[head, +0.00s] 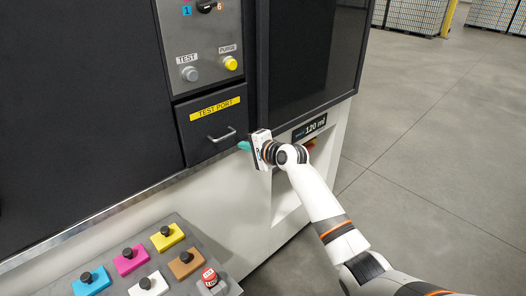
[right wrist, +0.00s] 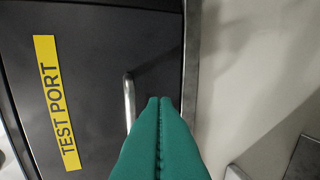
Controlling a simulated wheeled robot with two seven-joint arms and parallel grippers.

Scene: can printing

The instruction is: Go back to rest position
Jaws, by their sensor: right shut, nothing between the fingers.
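My right gripper (head: 243,146) is in front of the machine, just right of the TEST PORT drawer handle (head: 221,135). In the right wrist view its green fingers (right wrist: 159,104) are pressed together with nothing between them. The drawer (head: 208,118) looks closed flush with the dark panel, and its yellow label (head: 215,107) is readable. In the right wrist view the handle (right wrist: 129,100) stands just left of the fingertips; I cannot tell whether they touch. My left gripper is not in view.
A grey tray (head: 222,272) at the lower left holds several coloured blocks with black knobs, and a red-topped one. The panel above the drawer carries a grey TEST button (head: 190,74) and a yellow PURGE button (head: 230,63). Grey floor (head: 430,130) lies open at the right.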

